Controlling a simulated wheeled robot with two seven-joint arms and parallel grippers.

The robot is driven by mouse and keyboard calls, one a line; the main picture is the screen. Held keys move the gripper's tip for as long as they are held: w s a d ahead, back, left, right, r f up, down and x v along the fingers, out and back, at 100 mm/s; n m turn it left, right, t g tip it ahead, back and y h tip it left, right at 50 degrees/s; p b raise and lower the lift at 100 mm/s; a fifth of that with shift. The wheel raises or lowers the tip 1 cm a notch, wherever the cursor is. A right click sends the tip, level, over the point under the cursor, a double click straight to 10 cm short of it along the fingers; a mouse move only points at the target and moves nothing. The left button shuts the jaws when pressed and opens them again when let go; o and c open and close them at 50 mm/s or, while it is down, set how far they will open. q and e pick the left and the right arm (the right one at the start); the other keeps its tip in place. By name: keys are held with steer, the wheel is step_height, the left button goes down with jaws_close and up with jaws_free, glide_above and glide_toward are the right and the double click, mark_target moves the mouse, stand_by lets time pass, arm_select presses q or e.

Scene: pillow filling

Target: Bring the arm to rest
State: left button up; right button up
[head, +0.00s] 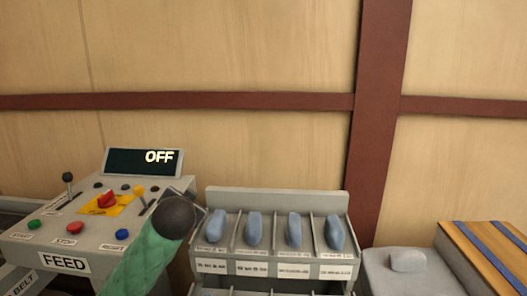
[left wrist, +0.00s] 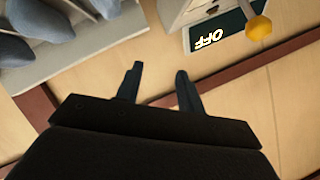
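My left gripper (left wrist: 157,75) shows in the left wrist view with its two dark fingers apart and nothing between them. Its fingers point toward the control panel side, with wood wall behind them. I cannot make out its fingers in the head view. My right gripper is in neither view.
The grey control panel (head: 30,237) stands at the left; its display (head: 125,161) reads OFF and shows upside down in the left wrist view (left wrist: 230,32). A yellow knob (left wrist: 258,27) is near it. A grey rack (head: 275,199) holds several blue-grey pieces. A grey block (head: 408,261) lies at right.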

arm_select(q)
steer(key=s+d+f+n+g+h+p, duration=0.1)
steer(key=s+d+f+g+h, duration=0.2)
steer(key=s+f, duration=1.1)
steer(key=s+d+f+n+g+h, duration=0.15)
steer(key=s+f+g, duration=0.25)
steer(key=s+f, duration=0.95)
steer(key=s+d+f+g, duration=0.2)
steer(key=s+f+g, duration=0.2)
steer(key=s+f, duration=0.9)
steer(key=s+n+p, duration=0.1)
steer(key=s, duration=0.2)
steer(key=shift+s+d+f, duration=0.3)
steer(key=shift+d+f, duration=0.05)
steer(key=shift+s+a, duration=0.1)
steer(key=shift+a, duration=0.05)
